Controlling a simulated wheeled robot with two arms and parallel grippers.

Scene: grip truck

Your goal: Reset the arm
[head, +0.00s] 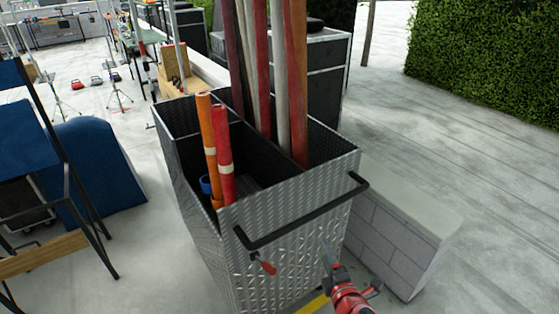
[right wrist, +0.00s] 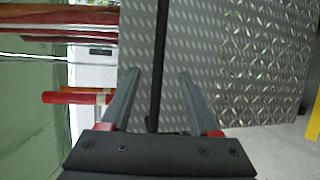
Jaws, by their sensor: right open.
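A tall metal cart with diamond-plate walls (head: 290,240) stands in the middle of the head view, with a black bar handle (head: 300,222) across its near side. My right gripper (head: 328,258) is in front of that wall, just below the handle, with its jaws open. In the right wrist view the black handle (right wrist: 160,60) runs between the two open fingers (right wrist: 160,78). I see nothing held; whether the fingers touch the handle I cannot tell. My left gripper is not in view.
The cart holds orange and red tubes (head: 222,155) and tall poles (head: 283,80). A low block wall (head: 400,235) stands close on the right. A blue rounded object (head: 95,170) and a dark metal frame (head: 75,205) are on the left. The floor at far right is clear.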

